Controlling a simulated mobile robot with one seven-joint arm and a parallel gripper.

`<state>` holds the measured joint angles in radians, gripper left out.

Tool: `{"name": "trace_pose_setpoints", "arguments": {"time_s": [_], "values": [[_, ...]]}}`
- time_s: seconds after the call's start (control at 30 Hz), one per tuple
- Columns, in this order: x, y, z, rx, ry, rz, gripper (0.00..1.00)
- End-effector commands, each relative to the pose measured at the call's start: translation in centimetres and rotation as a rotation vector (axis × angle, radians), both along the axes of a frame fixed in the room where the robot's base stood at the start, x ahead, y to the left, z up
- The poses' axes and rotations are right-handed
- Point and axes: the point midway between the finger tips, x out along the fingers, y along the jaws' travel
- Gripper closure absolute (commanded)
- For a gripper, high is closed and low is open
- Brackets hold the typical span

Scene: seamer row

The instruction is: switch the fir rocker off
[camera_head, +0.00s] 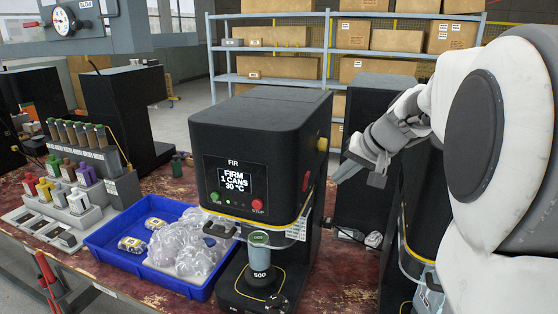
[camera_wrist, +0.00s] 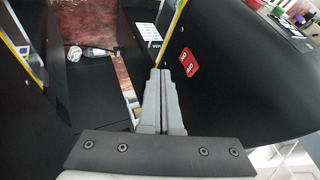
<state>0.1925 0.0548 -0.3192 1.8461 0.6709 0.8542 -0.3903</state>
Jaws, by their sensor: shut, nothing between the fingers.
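The fir machine (camera_head: 262,140) is a black box with a lit display reading FIRM, 1 CANS, 30 °C and the name FIR above it. In the wrist view a red rocker (camera_wrist: 189,62) with white ON/OFF marking sits on the side of a black housing (camera_wrist: 235,75), which appears to be the fir machine's right side. Which way the rocker is tipped I cannot tell. My gripper (camera_head: 342,178) is to the right of the fir machine. In the wrist view my gripper (camera_wrist: 160,74) is shut and empty, its tips left of and slightly below the rocker, seemingly apart from it.
A can (camera_head: 259,254) stands on the fir machine's lower plate. Another black machine (camera_head: 425,190) stands close on the right, leaving a narrow gap. A red stop button (camera_head: 258,205) is on the front.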

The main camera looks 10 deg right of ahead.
Motion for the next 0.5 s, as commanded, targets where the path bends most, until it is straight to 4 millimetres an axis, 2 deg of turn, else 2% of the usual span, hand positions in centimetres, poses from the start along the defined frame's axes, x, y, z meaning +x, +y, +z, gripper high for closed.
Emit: {"name": "trace_pose_setpoints", "arguments": {"time_s": [0.13,0.2,0.3,0.5], "values": [[1.8,0.6,-2.5,0.001,0.004,0.001,1.0],[2.5,1.8,-1.6,0.0,-0.002,0.003,1.0],[3.2,2.8,-1.6,0.0,0.0,0.002,1.0],[3.8,3.8,-1.6,-0.001,0.0,0.001,1.0]]}}
